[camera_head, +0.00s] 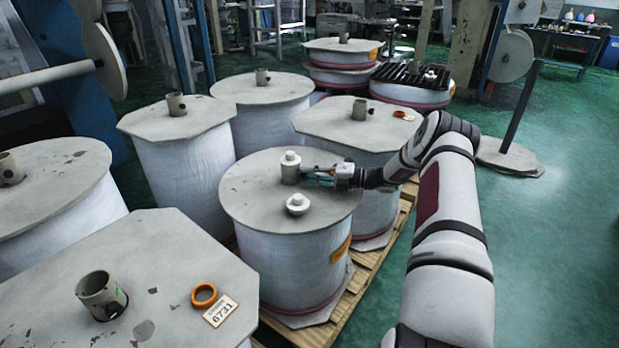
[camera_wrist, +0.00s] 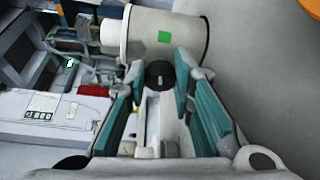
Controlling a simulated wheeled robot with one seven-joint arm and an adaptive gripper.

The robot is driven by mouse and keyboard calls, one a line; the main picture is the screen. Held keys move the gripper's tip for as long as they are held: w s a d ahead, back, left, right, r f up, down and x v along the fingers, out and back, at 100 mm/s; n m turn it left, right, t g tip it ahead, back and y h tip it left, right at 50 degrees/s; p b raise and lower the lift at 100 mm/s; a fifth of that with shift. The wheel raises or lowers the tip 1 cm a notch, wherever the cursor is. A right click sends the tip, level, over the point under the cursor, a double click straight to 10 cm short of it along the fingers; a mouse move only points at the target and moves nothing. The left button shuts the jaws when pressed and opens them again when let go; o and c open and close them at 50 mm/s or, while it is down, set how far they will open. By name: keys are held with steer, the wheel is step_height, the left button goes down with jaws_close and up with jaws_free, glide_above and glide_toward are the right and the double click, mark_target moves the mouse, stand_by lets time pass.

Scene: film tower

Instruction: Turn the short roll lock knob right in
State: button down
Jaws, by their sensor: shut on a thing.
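The short roll (camera_head: 250,200) stands on a pallet in the middle of the head view, with a pale flat top. A short upright core tube (camera_head: 290,174) with a white cap (camera_head: 291,158) rises from that top. In the wrist view the tube (camera_wrist: 185,40) carries a green square mark. A round black knob (camera_wrist: 159,75) sits at the tube's side, between my teal fingertips. My gripper (camera_head: 308,174) reaches in from the right, shut on the knob. In the head view my fingers hide the knob. How far the knob is screwed in cannot be told.
A loose white cap (camera_head: 298,204) lies on the roll top near the gripper. Taller rolls (camera_head: 357,125) stand close around. An orange ring (camera_head: 204,295) and a "6731" tag (camera_head: 219,311) lie on the front-left roll.

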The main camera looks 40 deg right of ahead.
steer(key=shift+d+m, duration=0.15)
steer(key=shift+m, duration=0.25)
steer(key=c, duration=1.4)
jaws_free()
